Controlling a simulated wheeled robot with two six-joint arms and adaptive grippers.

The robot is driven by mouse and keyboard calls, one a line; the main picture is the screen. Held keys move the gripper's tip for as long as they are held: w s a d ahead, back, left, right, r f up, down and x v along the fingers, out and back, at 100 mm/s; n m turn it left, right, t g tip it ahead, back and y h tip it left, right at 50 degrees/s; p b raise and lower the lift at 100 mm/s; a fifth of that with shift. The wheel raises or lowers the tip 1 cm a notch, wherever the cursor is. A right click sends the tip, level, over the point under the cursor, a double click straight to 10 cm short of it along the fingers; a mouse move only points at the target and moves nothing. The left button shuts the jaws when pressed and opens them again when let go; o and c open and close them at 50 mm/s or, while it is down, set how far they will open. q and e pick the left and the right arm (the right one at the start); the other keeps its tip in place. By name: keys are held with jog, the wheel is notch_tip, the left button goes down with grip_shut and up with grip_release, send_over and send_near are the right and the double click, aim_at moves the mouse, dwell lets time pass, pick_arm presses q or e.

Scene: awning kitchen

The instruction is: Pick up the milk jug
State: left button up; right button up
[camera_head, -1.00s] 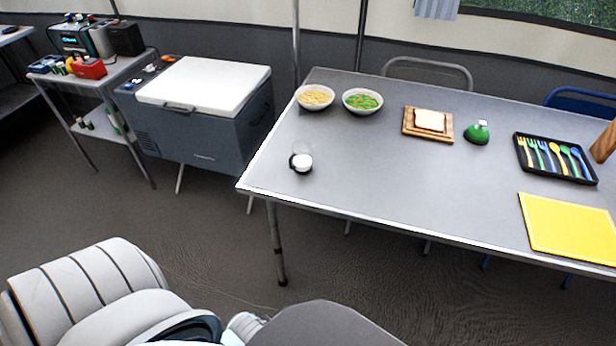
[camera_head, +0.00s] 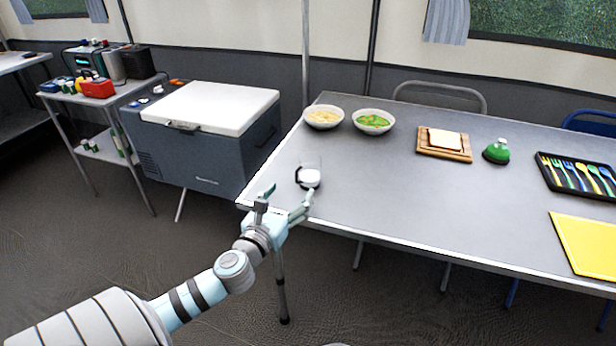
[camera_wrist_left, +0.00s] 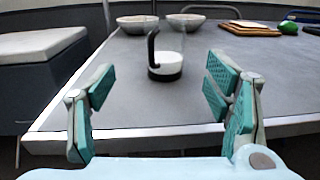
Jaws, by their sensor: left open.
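The milk jug (camera_head: 309,178) is a small clear jug with a dark handle and white milk low inside. It stands upright on the grey table (camera_head: 400,200) near its left front corner. My left gripper (camera_head: 288,198) is open and empty at the table's front edge, just short of the jug. In the left wrist view the jug (camera_wrist_left: 167,66) stands ahead, between the two open fingers (camera_wrist_left: 160,100) but beyond their tips, with its dark handle toward the left. My right gripper is not in view.
Two bowls of food (camera_head: 323,119) (camera_head: 373,122) stand behind the jug. A bread board (camera_head: 444,155), a green item (camera_head: 496,151), a cutlery tray (camera_head: 580,177) and a yellow board (camera_head: 585,243) lie to the right. A cooler (camera_head: 205,140) stands left of the table. The tabletop around the jug is clear.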

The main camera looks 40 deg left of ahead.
aim_at(305, 176)
pick_arm(q)
jog(key=x, duration=0.3)
jog(key=b+x, duration=0.1)
jog(key=x, duration=0.3)
jog(key=b+x, duration=0.1)
jog(key=x, duration=0.2)
jog(key=shift+w+d+r, duration=0.1)
jog(key=shift+w+d, duration=0.15)
jog(key=shift+w, duration=0.15)
jog(key=shift+s, duration=0.1)
jog(key=shift+c, duration=1.2)
jog(key=c, duration=1.2)
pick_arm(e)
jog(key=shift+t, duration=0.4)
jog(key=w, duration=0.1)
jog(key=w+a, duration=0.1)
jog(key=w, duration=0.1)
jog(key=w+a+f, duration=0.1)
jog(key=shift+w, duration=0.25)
